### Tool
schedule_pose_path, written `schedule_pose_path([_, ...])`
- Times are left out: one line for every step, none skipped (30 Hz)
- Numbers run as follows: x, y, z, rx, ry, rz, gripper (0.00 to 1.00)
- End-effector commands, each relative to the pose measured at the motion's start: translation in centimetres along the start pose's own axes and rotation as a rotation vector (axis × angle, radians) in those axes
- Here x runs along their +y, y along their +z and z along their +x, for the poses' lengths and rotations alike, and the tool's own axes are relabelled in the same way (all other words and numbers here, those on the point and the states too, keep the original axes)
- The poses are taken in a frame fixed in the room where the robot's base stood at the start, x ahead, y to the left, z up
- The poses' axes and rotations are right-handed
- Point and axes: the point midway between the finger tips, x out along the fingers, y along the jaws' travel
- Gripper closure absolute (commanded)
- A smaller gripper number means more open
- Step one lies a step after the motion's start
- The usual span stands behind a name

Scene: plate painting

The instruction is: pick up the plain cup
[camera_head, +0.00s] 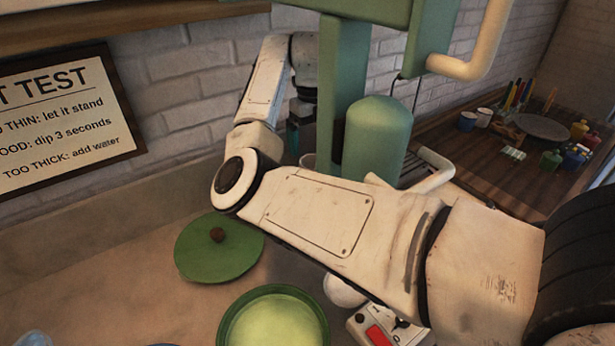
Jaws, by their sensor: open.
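My gripper (300,130) hangs down beside the green machine's column, in front of the brick wall. It is open, but it is small and dark here, and its fingertips are partly hidden behind my arm. A small pale rim (308,160) shows just below it, mostly covered by my arm; it may be a cup. Two small cups, a bluish one (467,121) and a pale one (484,117), stand on the wooden table at the right, far from my gripper. I cannot tell which cup is the plain one.
A green machine (378,140) with pale handles stands close behind my arm. A green lid (218,248) and a green pot of pale green liquid (273,322) are on the counter. A box with a red switch (378,333) is below my arm. The wooden table (450,165) holds paints and brushes.

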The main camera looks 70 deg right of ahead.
Motion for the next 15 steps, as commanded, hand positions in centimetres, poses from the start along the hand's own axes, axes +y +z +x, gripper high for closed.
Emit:
schedule_pose_path([0.0,-0.1,0.8,0.003,0.000,-0.002,0.00])
schedule_pose_path([0.0,-0.1,1.2,0.003,-0.001,-0.002,0.00])
schedule_pose_path([0.1,-0.1,1.9,0.002,-0.001,-0.003,0.00])
schedule_pose_path([0.1,0.0,2.3,0.002,0.000,-0.004,0.00])
schedule_pose_path([0.1,0.0,2.8,0.002,0.000,-0.004,0.00])
schedule_pose_path([0.1,0.0,3.4,0.002,-0.001,-0.004,0.00])
schedule_pose_path([0.1,0.0,3.7,0.002,-0.001,-0.004,0.00])
schedule_pose_path([0.1,0.0,4.0,0.001,-0.001,-0.004,0.00])
schedule_pose_path([0.0,0.0,4.3,0.000,-0.002,-0.005,0.00])
schedule_pose_path([0.0,0.0,4.5,-0.001,-0.002,-0.005,0.00])
schedule_pose_path([0.0,0.0,4.7,-0.001,-0.002,-0.005,0.00])
schedule_pose_path([-0.1,0.0,5.2,0.000,-0.001,-0.005,0.00])
schedule_pose_path([-0.1,-0.1,5.5,0.001,0.000,-0.005,0.00])
schedule_pose_path([-0.2,-0.1,6.0,0.001,-0.001,-0.005,0.00])
schedule_pose_path([-0.3,-0.1,6.5,0.001,0.000,-0.006,0.00])
